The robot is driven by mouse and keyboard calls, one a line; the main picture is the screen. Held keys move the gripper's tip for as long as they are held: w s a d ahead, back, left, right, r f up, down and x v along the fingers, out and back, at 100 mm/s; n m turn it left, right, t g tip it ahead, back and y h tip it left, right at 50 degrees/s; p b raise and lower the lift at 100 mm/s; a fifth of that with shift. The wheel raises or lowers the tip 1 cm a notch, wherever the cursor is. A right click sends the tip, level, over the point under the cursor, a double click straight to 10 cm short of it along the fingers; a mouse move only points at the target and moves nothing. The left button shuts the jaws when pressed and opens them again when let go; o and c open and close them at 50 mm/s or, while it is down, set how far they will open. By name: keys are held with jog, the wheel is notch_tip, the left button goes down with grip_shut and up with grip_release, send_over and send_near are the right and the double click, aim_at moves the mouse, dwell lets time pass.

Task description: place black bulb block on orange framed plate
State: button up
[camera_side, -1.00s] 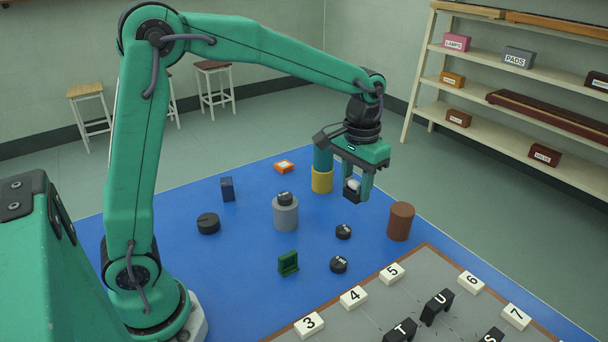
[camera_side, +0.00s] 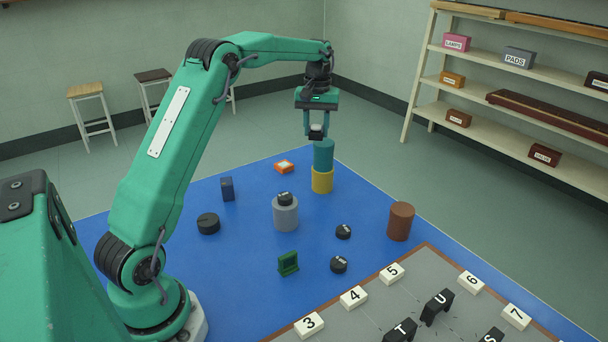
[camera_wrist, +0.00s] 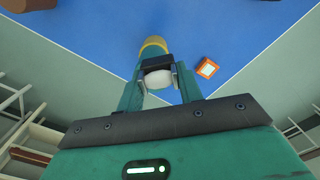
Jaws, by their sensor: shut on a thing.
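My gripper (camera_side: 316,131) is shut on the black bulb block (camera_side: 316,135), a small black block with a whitish bulb. In the side view it is held high, in line with the top of the teal cylinder; I cannot tell the gap between them. The block also shows between the fingers in the wrist view (camera_wrist: 157,63), bulb towards the camera. The orange framed plate (camera_side: 284,167), a small orange square with a pale centre, lies on the blue mat to the left of the gripper. In the wrist view the plate (camera_wrist: 207,68) is to the right of the fingers, apart from them.
The teal cylinder (camera_side: 323,155) stands on a yellow one (camera_side: 322,181). A grey cylinder (camera_side: 286,215) with a black disc on top, a navy block (camera_side: 227,189), a brown cylinder (camera_side: 400,222) and a green part (camera_side: 288,263) stand on the blue mat (camera_side: 250,250). Bare mat surrounds the plate.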

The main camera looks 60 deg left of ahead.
jog(key=a+f+n, duration=0.2)
jog(key=a+n, duration=0.2)
jog(key=a, duration=0.7)
jog(key=n, duration=0.4)
send_over(283, 163)
notch_tip(283, 163, down, 4)
jog(key=shift+d, duration=0.1)
jog(key=shift+f, duration=0.2)
jog(key=shift+f, duration=4.85)
jog(key=shift+f, duration=0.1)
jog(key=o, duration=1)
jog(key=shift+f, duration=0.1)
